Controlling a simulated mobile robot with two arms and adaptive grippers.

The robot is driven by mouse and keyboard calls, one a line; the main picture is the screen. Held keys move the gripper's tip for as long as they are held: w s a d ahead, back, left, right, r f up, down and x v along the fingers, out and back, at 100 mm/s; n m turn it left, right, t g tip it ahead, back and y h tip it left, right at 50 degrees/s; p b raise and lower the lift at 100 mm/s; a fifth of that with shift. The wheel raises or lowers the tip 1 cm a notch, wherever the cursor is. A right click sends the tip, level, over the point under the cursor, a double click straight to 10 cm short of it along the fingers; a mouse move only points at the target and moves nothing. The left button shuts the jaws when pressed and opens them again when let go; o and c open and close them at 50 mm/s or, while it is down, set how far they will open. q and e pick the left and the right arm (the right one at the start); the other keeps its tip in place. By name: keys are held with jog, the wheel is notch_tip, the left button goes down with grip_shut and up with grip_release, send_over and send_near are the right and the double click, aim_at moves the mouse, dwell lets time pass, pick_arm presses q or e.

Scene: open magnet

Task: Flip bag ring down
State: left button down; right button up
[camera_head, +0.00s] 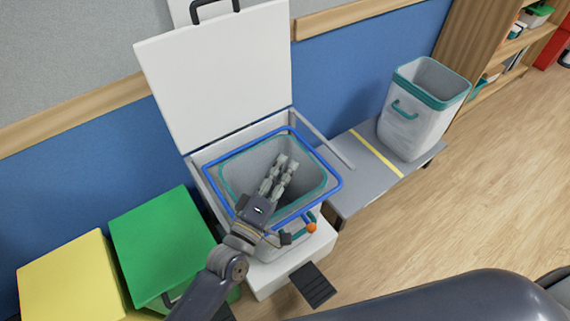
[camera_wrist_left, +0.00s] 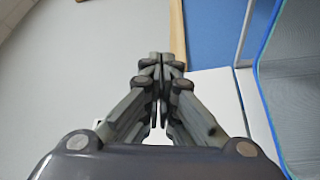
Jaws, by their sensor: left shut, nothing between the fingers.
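The bag ring (camera_head: 331,168) is a blue rectangular frame at the opening of a white bin (camera_head: 285,279) whose lid (camera_head: 215,75) stands open. It surrounds the teal rim (camera_head: 324,176) of a grey inner bin; whether it touches that rim I cannot tell. A blue edge, apparently the ring, shows at the right of the left wrist view (camera_wrist_left: 258,75). My left gripper (camera_head: 287,162) is shut and empty, over the opening and inside the ring's outline in the head view. Its closed fingers also show in the wrist view (camera_wrist_left: 161,60). My right gripper is out of view.
An orange knob (camera_head: 312,228) is at the bin's front, near a black pedal (camera_head: 312,286). Green (camera_head: 165,240) and yellow (camera_head: 70,281) bins stand left. A grey bench (camera_head: 355,178) with a teal-rimmed bin (camera_head: 412,122) stands right. The wooden floor at right is clear.

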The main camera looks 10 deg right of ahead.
pick_arm(q)
jog(key=v, duration=1.1)
jog(key=shift+s, duration=0.2)
jog(key=shift+a+f, duration=0.1)
